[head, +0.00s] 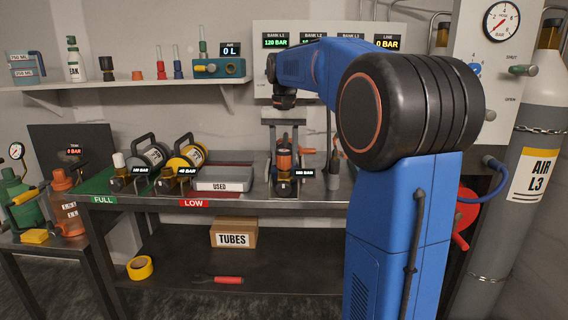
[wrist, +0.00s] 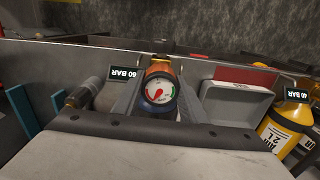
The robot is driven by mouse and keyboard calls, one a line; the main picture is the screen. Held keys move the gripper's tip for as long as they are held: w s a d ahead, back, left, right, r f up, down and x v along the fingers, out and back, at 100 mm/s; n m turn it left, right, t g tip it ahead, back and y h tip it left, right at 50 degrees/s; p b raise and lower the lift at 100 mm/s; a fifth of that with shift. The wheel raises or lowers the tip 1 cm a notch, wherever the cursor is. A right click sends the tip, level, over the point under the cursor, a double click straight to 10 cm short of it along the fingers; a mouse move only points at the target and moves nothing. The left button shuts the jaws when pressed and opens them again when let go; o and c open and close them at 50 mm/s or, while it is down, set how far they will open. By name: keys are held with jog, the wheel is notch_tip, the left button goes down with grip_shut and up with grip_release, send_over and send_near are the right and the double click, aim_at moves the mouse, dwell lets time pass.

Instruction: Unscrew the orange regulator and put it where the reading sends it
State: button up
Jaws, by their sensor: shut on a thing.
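The orange regulator (head: 285,160) stands upright on the right part of the bench in the head view. My gripper (head: 284,150) reaches down over it, with a finger on each side, shut on it. In the wrist view the regulator (wrist: 160,68) sits between my fingers (wrist: 158,100), its round white gauge with a red needle facing the camera.
The green FULL area (head: 103,200) and red LOW area (head: 194,203) lie left on the bench. Two small cylinders, black (head: 152,157) and yellow (head: 188,153), lie there. The grey USED tray (head: 222,184) is just left of my gripper. Hoses and a grey stand (head: 333,165) stand right.

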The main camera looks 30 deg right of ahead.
jog(key=n, duration=0.6)
jog(key=shift+n, duration=0.4)
jog(key=n, duration=0.5)
jog(key=shift+n, duration=0.3)
jog(key=o, duration=1.2)
jog(key=shift+n, duration=0.3)
jog(key=m, duration=1)
jog(key=shift+m, duration=0.4)
jog(key=m, duration=0.5)
jog(key=shift+m, duration=0.4)
jog(key=m, duration=0.5)
